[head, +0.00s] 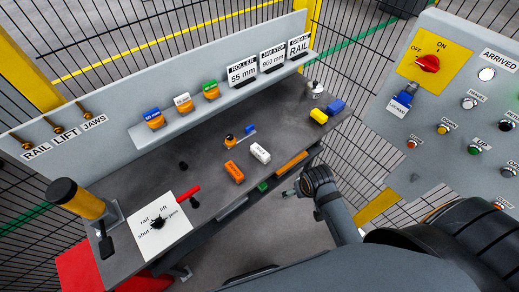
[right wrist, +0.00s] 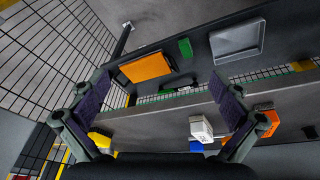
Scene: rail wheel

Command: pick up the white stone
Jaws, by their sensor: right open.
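The white stone (head: 260,152) is a small white block with dark lettering, lying on the grey bench top beside an orange block. In the right wrist view the white stone (right wrist: 200,128) shows low in the picture, between my two fingers but beyond them. My right gripper (head: 287,190) is in front of the bench edge, below and right of the stone in the head view, and apart from it. In the right wrist view its fingers (right wrist: 163,98) are spread wide with nothing between them. My left gripper is not in view.
The orange block (head: 234,171) is left of the stone. A yellow block (head: 318,116) and a blue block (head: 336,107) lie at the bench's right end. A selector plate (head: 158,223) with a red handle is at the left. A button panel (head: 455,100) stands right.

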